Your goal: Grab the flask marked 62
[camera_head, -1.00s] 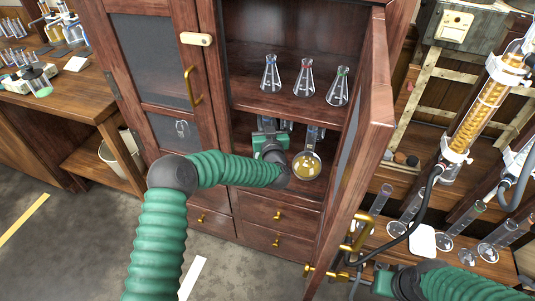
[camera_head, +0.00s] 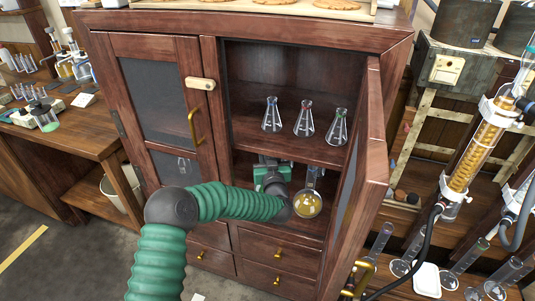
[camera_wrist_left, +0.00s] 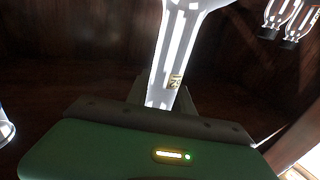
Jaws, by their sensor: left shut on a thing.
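A round-bottomed flask (camera_head: 308,204) with yellow liquid is in the lower compartment of the open cabinet. My left gripper (camera_head: 311,179) is shut on its neck, and my wrist and forearm partly hide the grip in the head view. In the left wrist view the glass neck (camera_wrist_left: 172,60) stands between the fingers of my left gripper (camera_wrist_left: 163,98). A small yellowish label (camera_wrist_left: 175,81) on the neck is turned sideways, and I cannot read its number for certain. My right gripper is not in view.
Conical flasks (camera_head: 304,122) stand on the shelf above. The open cabinet door (camera_head: 368,170) bounds the right side, with a brass handle (camera_head: 359,277) low on it. The closed left door (camera_head: 155,90) is beside the opening. Glass cylinders (camera_head: 408,250) stand at the right.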

